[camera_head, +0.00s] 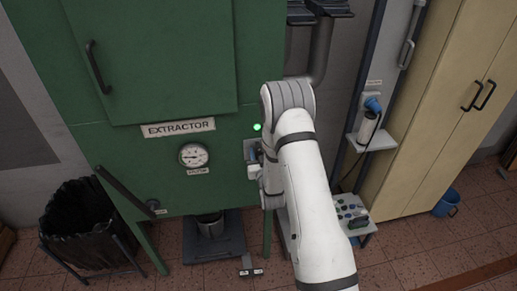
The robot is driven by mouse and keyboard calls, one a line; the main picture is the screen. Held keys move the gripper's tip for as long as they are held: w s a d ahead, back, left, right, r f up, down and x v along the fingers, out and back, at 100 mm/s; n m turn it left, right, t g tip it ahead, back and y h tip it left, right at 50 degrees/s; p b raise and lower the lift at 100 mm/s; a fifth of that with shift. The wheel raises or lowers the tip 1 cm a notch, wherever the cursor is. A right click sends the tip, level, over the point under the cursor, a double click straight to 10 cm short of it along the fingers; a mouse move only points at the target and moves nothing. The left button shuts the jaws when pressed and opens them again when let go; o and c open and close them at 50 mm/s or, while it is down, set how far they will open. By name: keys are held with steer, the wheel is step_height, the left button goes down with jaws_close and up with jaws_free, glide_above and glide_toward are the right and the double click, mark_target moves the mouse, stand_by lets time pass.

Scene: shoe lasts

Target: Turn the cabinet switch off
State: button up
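The green extractor cabinet (110,140) fills the left and middle of the head view. A small green lamp (257,127) glows near its right edge. Just below the lamp is a grey switch box (248,148), mostly covered by my white arm. Which way the switch is set cannot be seen. My gripper (255,172) is at the cabinet's right edge, right at or just in front of the switch box. The arm hides much of it, so its fingers and any contact are unclear.
A round gauge (194,155) sits under the EXTRACTOR label (178,128). A black-lined bin (85,215) stands at lower left.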

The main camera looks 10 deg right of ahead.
steer(key=shift+w, duration=0.35)
steer(key=shift+c, duration=0.5)
jaws_close()
